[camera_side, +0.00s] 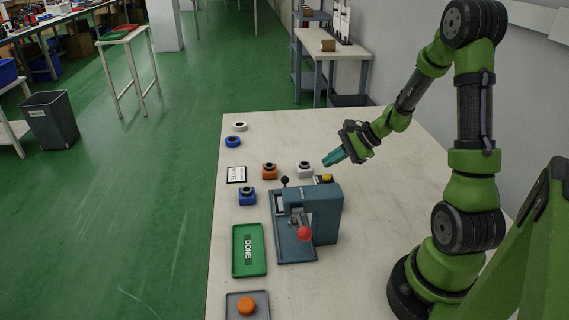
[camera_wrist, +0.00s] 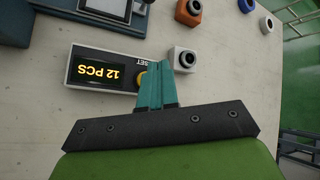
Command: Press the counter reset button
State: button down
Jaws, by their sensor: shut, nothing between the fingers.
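The counter (camera_wrist: 100,72) is a small box with a lit display reading "12 PCS", seen upside down in the wrist view. Its round yellow reset button (camera_wrist: 141,79) sits at the end by the "RESET" lettering, partly hidden behind my fingers. In the side view the yellow button (camera_side: 326,178) shows behind the blue-grey press. My gripper (camera_side: 328,162) has teal fingers and is shut and empty. It is above the table near the button; in the wrist view the fingertips (camera_wrist: 156,66) appear beside the button. I cannot tell whether they touch it.
The blue-grey press (camera_side: 318,212) with a red ball handle stands just in front of the counter. A white block (camera_side: 304,170), an orange block (camera_side: 269,171) and a blue block (camera_side: 247,196) stand to the left. A green DONE tray (camera_side: 249,250) and a grey tray (camera_side: 233,309) lie nearer.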

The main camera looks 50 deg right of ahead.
aim_at(330, 177)
jog(key=shift+f, duration=0.85)
jog(key=shift+f, duration=0.1)
dwell(1.4)
jog(key=shift+f, duration=0.3)
jog(key=shift+f, duration=0.45)
dwell(0.7)
jog(key=shift+r, duration=0.9)
jog(key=shift+r, duration=2.5)
